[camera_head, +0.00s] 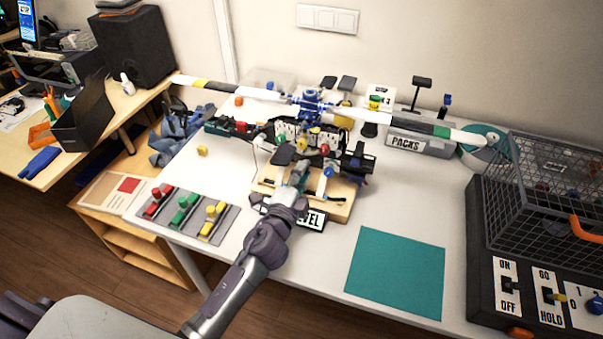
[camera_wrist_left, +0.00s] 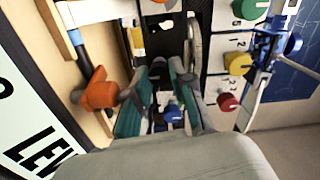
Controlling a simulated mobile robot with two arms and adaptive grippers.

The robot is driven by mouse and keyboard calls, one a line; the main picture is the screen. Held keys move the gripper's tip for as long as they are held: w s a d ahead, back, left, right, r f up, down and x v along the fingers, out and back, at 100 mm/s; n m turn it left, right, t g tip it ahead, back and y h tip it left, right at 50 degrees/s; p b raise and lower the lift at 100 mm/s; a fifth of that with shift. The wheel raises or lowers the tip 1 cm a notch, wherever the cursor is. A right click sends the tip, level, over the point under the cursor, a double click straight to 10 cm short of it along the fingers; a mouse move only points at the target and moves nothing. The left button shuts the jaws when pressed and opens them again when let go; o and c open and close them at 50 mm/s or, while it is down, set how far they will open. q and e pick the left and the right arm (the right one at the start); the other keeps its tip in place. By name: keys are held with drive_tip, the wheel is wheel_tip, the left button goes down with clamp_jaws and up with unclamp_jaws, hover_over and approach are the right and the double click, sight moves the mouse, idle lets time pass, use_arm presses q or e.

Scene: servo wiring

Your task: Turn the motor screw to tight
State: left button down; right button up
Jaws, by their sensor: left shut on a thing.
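My left gripper (camera_head: 294,180) reaches over the wooden base (camera_head: 340,205) of the helicopter model, just in front of its black panel. In the left wrist view its teal-padded fingers (camera_wrist_left: 160,95) are closed around a small part with a blue piece (camera_wrist_left: 174,113) showing between them. The fingers hide most of this part, and I cannot tell surely that it is the motor screw. An orange knob (camera_wrist_left: 100,92) is beside the left finger. Green (camera_wrist_left: 249,8), yellow (camera_wrist_left: 238,63) and red (camera_wrist_left: 228,101) knobs are on the white-labelled panel at the right. My right gripper is not in view.
The long rotor (camera_head: 240,92) spans above the panel. A LEVEL plate (camera_head: 312,219) lies in front of the base. Red, green and yellow levers (camera_head: 187,203) stand at left. A teal mat (camera_head: 397,272) lies at right, beside a wire cage (camera_head: 545,190) and switch box (camera_head: 482,240).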

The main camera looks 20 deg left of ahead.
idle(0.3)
use_arm(q)
drive_tip(key=c, duration=1)
unclamp_jaws()
